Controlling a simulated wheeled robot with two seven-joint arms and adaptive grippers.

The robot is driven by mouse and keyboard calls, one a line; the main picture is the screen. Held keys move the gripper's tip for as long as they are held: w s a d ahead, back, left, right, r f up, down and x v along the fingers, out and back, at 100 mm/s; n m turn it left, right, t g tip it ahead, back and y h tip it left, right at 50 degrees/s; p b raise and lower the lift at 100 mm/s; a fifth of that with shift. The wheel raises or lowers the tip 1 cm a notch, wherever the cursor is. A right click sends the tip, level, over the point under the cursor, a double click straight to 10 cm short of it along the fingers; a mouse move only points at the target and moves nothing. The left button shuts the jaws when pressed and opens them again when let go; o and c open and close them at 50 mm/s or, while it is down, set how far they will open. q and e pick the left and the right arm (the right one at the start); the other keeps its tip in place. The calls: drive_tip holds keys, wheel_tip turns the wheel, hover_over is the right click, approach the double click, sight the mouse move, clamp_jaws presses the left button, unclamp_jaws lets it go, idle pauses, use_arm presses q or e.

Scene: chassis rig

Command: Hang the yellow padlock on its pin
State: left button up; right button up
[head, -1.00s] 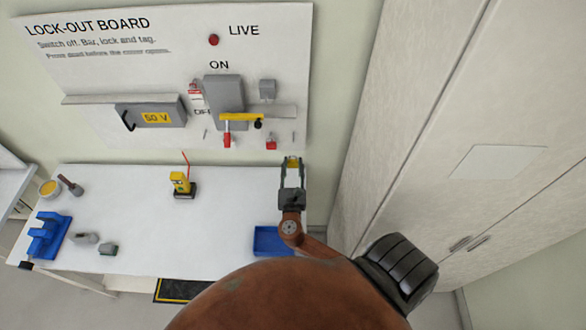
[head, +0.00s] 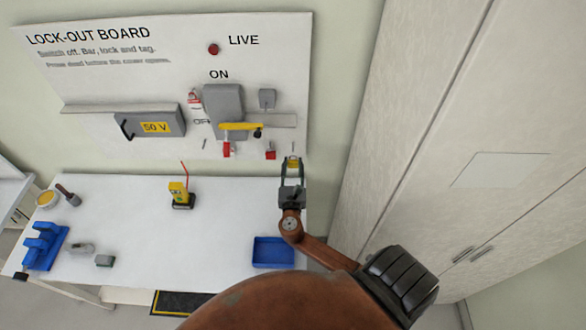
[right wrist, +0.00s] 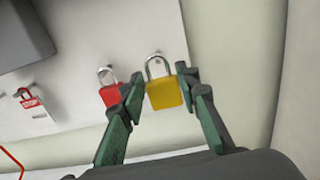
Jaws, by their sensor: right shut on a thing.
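The yellow padlock (right wrist: 164,94) with its silver shackle upward is between the fingertips of my right gripper (right wrist: 160,95) in the right wrist view. In the head view the right gripper (head: 292,168) is shut on the padlock (head: 293,160), at the lower right edge of the white lock-out board (head: 150,80). The shackle shows against the board; I cannot tell whether it touches the board or a pin. My left gripper is not in view.
Another red padlock (right wrist: 110,92) hangs just left of the yellow one. A yellow-handled bar (head: 240,126) crosses the grey switch box (head: 223,105). Below, the table (head: 130,235) holds a yellow tester (head: 179,192) and a blue tray (head: 273,252). A tall cabinet (head: 420,130) stands close on the right.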

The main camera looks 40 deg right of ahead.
drive_tip(key=shift+b+x, duration=0.65)
drive_tip(key=shift+x, duration=0.5)
drive_tip(key=shift+p+v, duration=0.75)
drive_tip(key=shift+v, duration=2.15)
drive_tip(key=shift+r, duration=0.1)
